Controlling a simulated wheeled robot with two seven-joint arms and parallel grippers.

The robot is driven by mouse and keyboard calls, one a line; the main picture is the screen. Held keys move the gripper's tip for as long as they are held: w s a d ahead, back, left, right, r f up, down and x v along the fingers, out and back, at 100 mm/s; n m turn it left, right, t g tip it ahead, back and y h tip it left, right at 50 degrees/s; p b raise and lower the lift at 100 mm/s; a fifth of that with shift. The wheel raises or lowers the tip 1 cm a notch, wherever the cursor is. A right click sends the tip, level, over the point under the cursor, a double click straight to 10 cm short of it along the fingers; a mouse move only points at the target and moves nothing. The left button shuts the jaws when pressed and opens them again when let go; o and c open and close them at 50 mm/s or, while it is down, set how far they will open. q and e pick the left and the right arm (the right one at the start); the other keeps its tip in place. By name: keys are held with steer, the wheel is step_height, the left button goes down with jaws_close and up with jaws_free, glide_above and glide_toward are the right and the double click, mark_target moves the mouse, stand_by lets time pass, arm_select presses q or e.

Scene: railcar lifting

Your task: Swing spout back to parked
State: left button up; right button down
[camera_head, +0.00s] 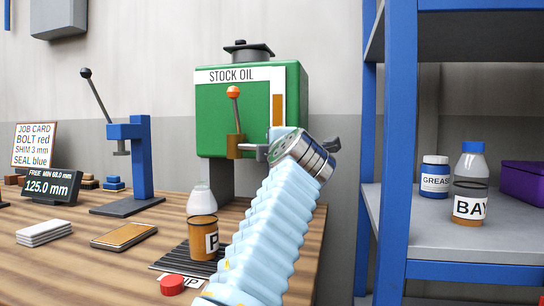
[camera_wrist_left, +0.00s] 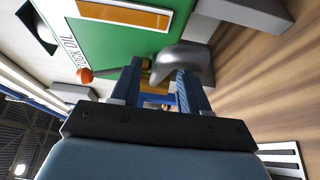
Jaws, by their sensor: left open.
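The green stock oil tank (camera_head: 222,110) stands at the back of the bench, with an orange-knobbed lever (camera_head: 234,108) upright on its brass valve (camera_head: 234,146). A grey spout (camera_head: 262,152) extends from the valve to the right and is partly hidden by my left wrist. In the left wrist view, my left gripper (camera_wrist_left: 160,84) is open at the spout (camera_wrist_left: 186,58), with its fingers apart. The spout's grey body shows beyond and between the fingertips; contact cannot be told. The brass valve and orange knob (camera_wrist_left: 85,75) show beside the fingers. My right gripper is not in view.
A red cap (camera_head: 172,285) lies in front. A blue press (camera_head: 140,160) stands left. A blue-framed shelf (camera_head: 397,150) rises close on the right.

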arm_select(q)
steer(key=s+d+b, duration=0.2)
steer(key=s+b, duration=0.3)
steer(key=s, duration=0.6)
steer(key=shift+s, duration=0.1)
